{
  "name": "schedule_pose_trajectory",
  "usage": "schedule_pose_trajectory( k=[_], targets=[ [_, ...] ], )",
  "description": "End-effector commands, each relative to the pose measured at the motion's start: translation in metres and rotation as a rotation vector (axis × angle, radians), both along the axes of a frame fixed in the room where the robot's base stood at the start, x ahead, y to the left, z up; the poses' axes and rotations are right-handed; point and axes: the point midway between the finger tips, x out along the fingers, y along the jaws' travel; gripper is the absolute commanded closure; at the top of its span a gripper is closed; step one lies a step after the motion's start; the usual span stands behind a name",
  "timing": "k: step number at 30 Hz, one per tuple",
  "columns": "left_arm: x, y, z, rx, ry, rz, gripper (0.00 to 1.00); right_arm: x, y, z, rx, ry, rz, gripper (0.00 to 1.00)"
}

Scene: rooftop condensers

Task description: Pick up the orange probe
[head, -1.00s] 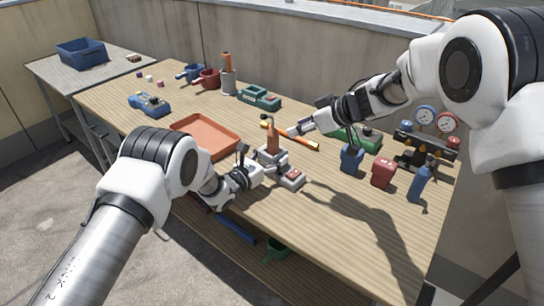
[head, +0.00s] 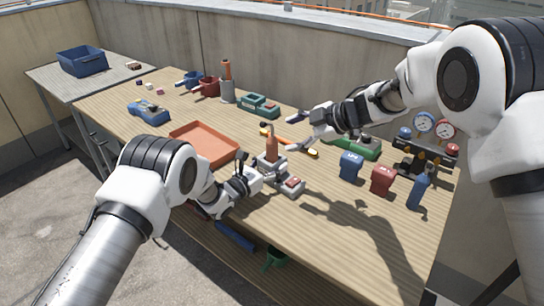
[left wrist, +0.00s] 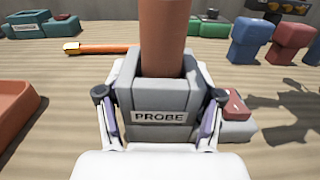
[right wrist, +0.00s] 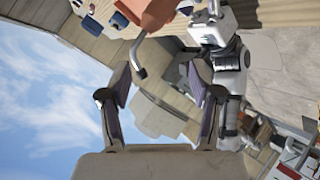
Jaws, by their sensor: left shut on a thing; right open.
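The orange probe (head: 271,149) stands upright in a grey holder labelled PROBE (left wrist: 160,117), with a hooked grey tip on top. My left gripper (head: 262,176) is shut on the holder; in the left wrist view its fingers (left wrist: 160,100) press on both sides of the block, below the probe. My right gripper (head: 298,132) is open and empty, up and to the right of the probe in the head view. In the right wrist view the probe (right wrist: 152,12) and its hooked tip are at the top, beyond the open fingers (right wrist: 163,78).
A grey box with a red top (head: 291,184) sits beside the holder. An orange-handled tool (head: 300,150) lies behind. An orange tray (head: 204,143) is to the left. Blue (head: 350,166) and red (head: 382,179) blocks and a gauge manifold (head: 425,155) stand right. The front right tabletop is clear.

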Motion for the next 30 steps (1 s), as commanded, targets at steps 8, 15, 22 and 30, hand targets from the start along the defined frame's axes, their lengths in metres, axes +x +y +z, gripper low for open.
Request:
schedule_pose_trajectory(
  k=[8, 15, 22, 30],
  targets=[
    [0.0, 0.0, 0.0, 0.001, 0.001, 0.0, 0.81, -0.005, 0.016, 0.024, -0.195, -0.639, 0.489, 0.37],
    [0.0, 0.0, 0.0, 0.001, 0.001, 0.0, 0.81, -0.005, 0.02, 0.036, -0.357, -1.25, 0.786, 0.37],
    [0.0, 0.0, 0.0, 0.001, 0.001, 0.0, 0.81, 0.0, 0.012, 0.034, -0.567, -1.854, 0.908, 0.37],
    [0.0, 0.0, 0.0, 0.0, 0.0, 0.0, 0.81, 0.018, -0.038, -0.029, -0.852, -2.237, 0.753, 0.37]
  ],
)
